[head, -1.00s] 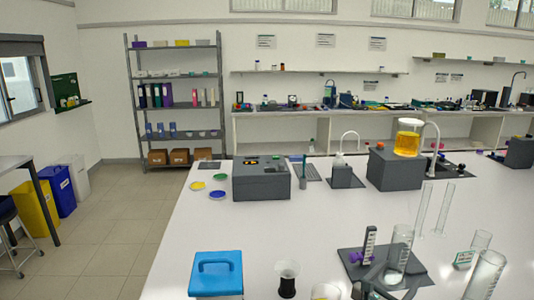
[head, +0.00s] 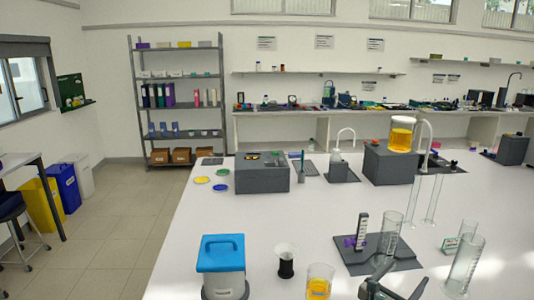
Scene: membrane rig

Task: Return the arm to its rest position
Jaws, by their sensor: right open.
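My right gripper (head: 393,289) shows at the bottom edge, right of centre, over the near part of the white bench. Its two dark fingers are spread apart with nothing visible between them. The rest of the right arm is cut off by the frame. Close by are a beaker of yellow liquid (head: 319,283) to its left and a dark tray (head: 370,262) behind it. My left gripper and arm are not in view.
On the white bench (head: 190,235), a blue-lidded container (head: 221,262) and a black-and-white cup (head: 286,262) stand left of the gripper. A purple-clamped stand (head: 361,232) and glass cylinders (head: 463,265) stand behind and right. The bench's middle is clear.

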